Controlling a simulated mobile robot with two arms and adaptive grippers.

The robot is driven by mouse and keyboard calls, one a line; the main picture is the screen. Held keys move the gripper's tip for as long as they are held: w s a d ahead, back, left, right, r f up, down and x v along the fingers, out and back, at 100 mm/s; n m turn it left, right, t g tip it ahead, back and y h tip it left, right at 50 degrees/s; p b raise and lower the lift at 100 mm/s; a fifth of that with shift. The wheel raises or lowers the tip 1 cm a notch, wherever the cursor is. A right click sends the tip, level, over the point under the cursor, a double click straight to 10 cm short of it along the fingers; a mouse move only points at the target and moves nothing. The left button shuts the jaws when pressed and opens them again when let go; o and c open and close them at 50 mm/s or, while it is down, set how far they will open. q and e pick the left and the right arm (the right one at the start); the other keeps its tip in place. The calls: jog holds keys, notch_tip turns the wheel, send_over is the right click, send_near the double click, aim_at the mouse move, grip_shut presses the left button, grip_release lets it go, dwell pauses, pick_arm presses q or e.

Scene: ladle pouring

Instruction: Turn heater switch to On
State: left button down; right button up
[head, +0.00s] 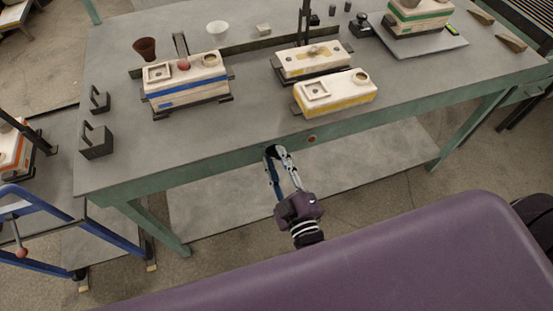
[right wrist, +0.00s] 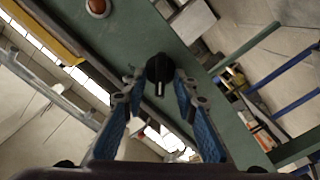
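The heater switch appears as a black round knob (right wrist: 160,68) with a pale pointer mark on the green front rail of the table. In the right wrist view its mark points towards the bottom of the picture. In the head view the knob (head: 271,152) shows partly, behind the fingertips. My right gripper (head: 276,154) is at the rail with its fingers apart. In the right wrist view the fingertips of this gripper (right wrist: 160,84) lie on either side of the knob, close to it; contact cannot be told. My left gripper is not in view.
An orange-red round button (head: 311,138) sits on the rail right of the knob. The grey tabletop (head: 250,122) above bears a blue-striped block (head: 187,87), yellow-striped blocks (head: 340,97), a brown cup (head: 145,48) and a white bowl (head: 217,30). A lower shelf (head: 215,205) lies below.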

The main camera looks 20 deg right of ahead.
jog(key=shift+c, duration=0.3)
grip_shut()
jog(key=m+p, duration=0.2)
jog(key=m, duration=0.1)
jog(key=shift+r, duration=0.2)
jog(key=m+p, duration=0.2)
jog(key=m, duration=0.2)
jog(key=shift+d+m, duration=0.15)
jog(key=shift+m, duration=0.15)
jog(key=m+p, duration=0.1)
jog(key=m, duration=0.4)
jog(key=shift+d, duration=0.1)
jog(key=m, duration=0.5)
jog(key=shift+d+f, duration=0.15)
jog(key=shift+f, duration=0.05)
jog(key=shift+m, duration=0.3)
